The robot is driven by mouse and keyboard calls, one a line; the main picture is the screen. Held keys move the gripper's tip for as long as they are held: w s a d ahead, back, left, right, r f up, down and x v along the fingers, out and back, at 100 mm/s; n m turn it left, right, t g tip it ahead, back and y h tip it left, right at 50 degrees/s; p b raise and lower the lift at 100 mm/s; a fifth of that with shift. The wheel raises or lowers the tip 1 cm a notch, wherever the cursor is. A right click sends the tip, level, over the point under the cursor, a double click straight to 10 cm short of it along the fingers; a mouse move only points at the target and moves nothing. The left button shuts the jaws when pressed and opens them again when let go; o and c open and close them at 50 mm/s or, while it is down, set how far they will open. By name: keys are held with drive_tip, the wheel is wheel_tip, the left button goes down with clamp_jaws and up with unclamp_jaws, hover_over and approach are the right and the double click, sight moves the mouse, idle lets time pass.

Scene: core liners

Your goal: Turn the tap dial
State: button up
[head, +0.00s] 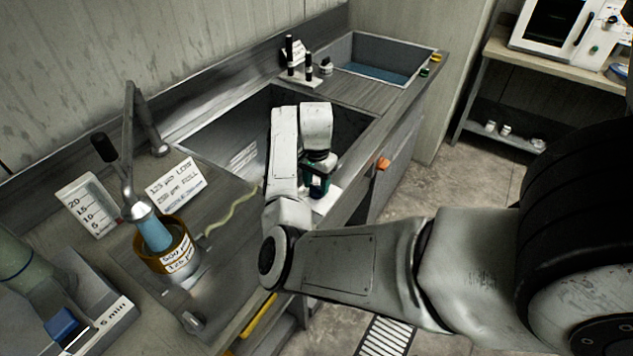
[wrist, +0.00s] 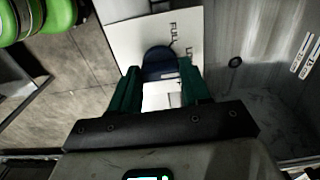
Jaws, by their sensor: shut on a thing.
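The tap dial (wrist: 158,60) is a dark blue round knob in the wrist view. It sits on a white plate (wrist: 125,28) marked "FULL" and another word partly cut off. The green fingers of my gripper (wrist: 160,84) are on both sides of the dial and shut on it. In the head view my gripper (head: 318,188) is at the front edge of the near sink, over the white plate (head: 328,202). The dial itself is hidden there by my gripper. A metal tap (head: 128,150) with a blue nozzle stands at the left over a brown-rimmed sieve.
The deep near sink (head: 235,125) lies behind my wrist, and a second sink (head: 375,60) is farther back. A label card (head: 174,186) and a scale card (head: 88,205) stand at the left. An orange knob (head: 384,164) sticks out from the counter front. Floor is open at the right.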

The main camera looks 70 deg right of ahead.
sight(317, 186)
drive_tip(key=o, duration=1.1)
drive_tip(key=shift+c, duration=0.2)
wheel_tip(317, 186, up, 11)
drive_tip(key=b, duration=0.1)
drive_tip(key=shift+b, duration=0.3)
drive_tip(key=shift+f, duration=0.1)
